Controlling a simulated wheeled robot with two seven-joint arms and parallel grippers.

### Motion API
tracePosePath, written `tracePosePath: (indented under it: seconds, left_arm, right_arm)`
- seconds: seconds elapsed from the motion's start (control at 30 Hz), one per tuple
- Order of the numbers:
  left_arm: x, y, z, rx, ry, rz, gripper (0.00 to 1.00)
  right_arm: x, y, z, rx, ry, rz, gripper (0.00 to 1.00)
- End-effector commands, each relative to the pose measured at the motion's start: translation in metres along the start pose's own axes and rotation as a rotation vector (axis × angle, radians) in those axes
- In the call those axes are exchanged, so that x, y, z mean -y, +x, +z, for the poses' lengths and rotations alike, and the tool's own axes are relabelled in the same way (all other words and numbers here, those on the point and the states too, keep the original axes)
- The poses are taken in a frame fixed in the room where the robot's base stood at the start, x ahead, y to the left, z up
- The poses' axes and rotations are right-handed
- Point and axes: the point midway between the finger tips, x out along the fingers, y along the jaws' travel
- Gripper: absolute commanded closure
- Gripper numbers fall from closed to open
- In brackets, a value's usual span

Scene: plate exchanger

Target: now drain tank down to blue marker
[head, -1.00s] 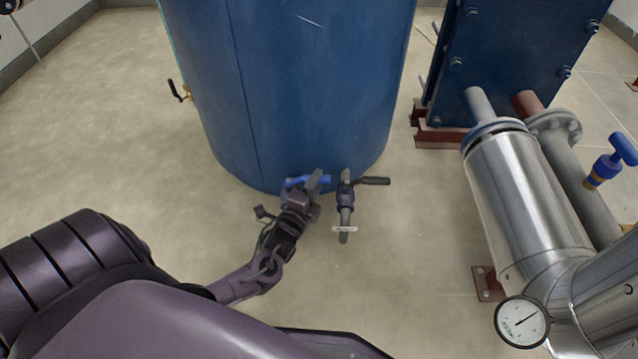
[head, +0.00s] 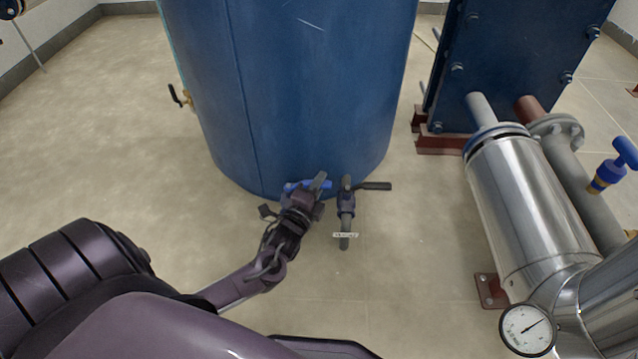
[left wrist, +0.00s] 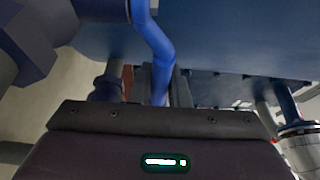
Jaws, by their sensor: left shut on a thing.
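The blue tank (head: 300,90) stands upright in the middle of the head view. A blue valve handle (head: 294,186) sits at its lower front. My left gripper (head: 316,185) is at this handle and shut on it. In the left wrist view the bent blue handle (left wrist: 160,55) runs down between the fingers. A second valve with a dark lever (head: 374,186) and a tagged outlet pipe (head: 345,225) is just right of the gripper. The level marker is not visible. My right gripper is not in view.
A steel-clad pipe (head: 525,200) with a dial gauge (head: 527,329) stands at the right. A blue plate exchanger (head: 520,60) is behind it, and a blue-handled valve (head: 612,170) is at the far right. The floor left of the tank is clear.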

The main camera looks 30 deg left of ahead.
Motion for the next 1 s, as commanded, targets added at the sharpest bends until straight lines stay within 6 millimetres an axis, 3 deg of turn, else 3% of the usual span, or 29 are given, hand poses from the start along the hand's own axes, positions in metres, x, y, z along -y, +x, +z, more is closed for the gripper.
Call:
tracePosePath:
  seconds: [0.17, 0.4, 0.83, 0.87, 1.0]
  left_arm:
    - [0.005, -0.005, -0.001, -0.063, 0.007, 0.0, 1.0]
    - [0.003, -0.024, -0.004, -0.315, 0.007, 0.003, 1.0]
    - [-0.001, -0.031, -0.007, -0.4, -0.002, 0.001, 1.0]
    - [-0.001, -0.031, -0.007, -0.4, -0.002, 0.001, 0.83]
    - [-0.001, -0.031, -0.007, -0.399, -0.002, 0.001, 0.65]
  right_arm:
    - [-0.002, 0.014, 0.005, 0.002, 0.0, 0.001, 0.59]
    - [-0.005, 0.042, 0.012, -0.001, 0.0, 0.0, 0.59]
    - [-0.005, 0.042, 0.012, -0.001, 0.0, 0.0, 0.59]
    - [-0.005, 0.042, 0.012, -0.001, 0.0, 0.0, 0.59]
    - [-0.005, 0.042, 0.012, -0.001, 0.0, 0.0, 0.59]
